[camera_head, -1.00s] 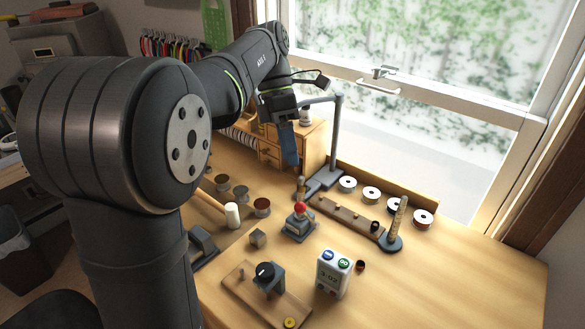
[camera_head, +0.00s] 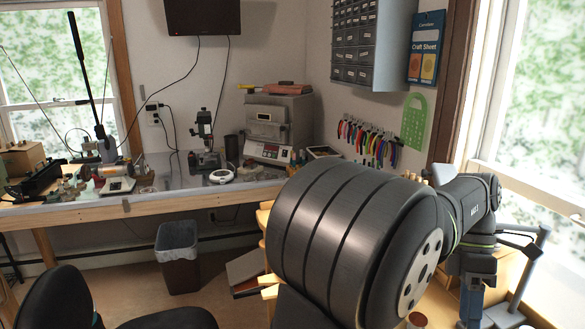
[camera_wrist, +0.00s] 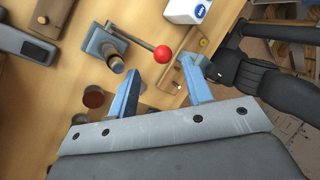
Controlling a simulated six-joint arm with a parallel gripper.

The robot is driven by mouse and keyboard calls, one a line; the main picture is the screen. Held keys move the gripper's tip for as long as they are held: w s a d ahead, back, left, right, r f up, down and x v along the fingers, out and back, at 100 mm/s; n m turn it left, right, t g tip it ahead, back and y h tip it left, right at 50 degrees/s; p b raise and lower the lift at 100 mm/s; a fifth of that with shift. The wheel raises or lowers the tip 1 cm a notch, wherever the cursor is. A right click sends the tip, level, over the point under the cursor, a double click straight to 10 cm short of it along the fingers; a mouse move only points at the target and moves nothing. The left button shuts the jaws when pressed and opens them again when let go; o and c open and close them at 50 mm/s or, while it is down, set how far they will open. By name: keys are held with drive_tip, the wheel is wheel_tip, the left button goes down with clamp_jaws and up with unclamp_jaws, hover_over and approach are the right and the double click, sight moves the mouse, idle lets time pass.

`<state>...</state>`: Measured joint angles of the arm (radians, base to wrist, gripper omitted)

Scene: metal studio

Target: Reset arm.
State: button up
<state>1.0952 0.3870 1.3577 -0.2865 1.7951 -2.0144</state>
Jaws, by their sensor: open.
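My gripper (camera_wrist: 160,88) is open, with its two blue fingers spread apart and nothing between them in the wrist view. It hangs above the wooden workbench (camera_wrist: 145,18). A red ball knob (camera_wrist: 162,54) on a thin rod, with a blue-grey base (camera_wrist: 103,44), lies beyond the fingertips. In the head view my gripper (camera_head: 471,300) shows at the lower right beside the window, pointing down, its tips near the frame's bottom edge. My arm covers much of the bench there.
In the wrist view a white box with a blue button (camera_wrist: 186,10) and a yellow button (camera_wrist: 203,42) on a board lie beyond. In the head view a far bench (camera_head: 210,190) holds a microscope-like stand (camera_head: 204,140) and a small oven (camera_head: 278,128). A bin (camera_head: 178,262) stands below.

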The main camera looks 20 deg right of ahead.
drive_tip(key=x, duration=0.5)
drive_tip(key=shift+f, duration=0.15)
drive_tip(key=v, duration=1.2)
drive_tip(key=x, duration=1.2)
drive_tip(key=shift+s+a+f, duration=0.1)
drive_tip(key=shift+h, duration=0.3)
drive_tip(key=a+f, duration=0.5)
drive_tip(key=shift+a, duration=0.2)
drive_tip(key=f+h, duration=0.1)
drive_tip(key=a+f+h, duration=0.1)
drive_tip(key=f+h, duration=0.1)
drive_tip(key=shift+a+f+m, duration=0.15)
drive_tip(key=shift+a+m, duration=0.05)
drive_tip(key=shift+m, duration=0.2)
drive_tip(key=v, duration=1.1)
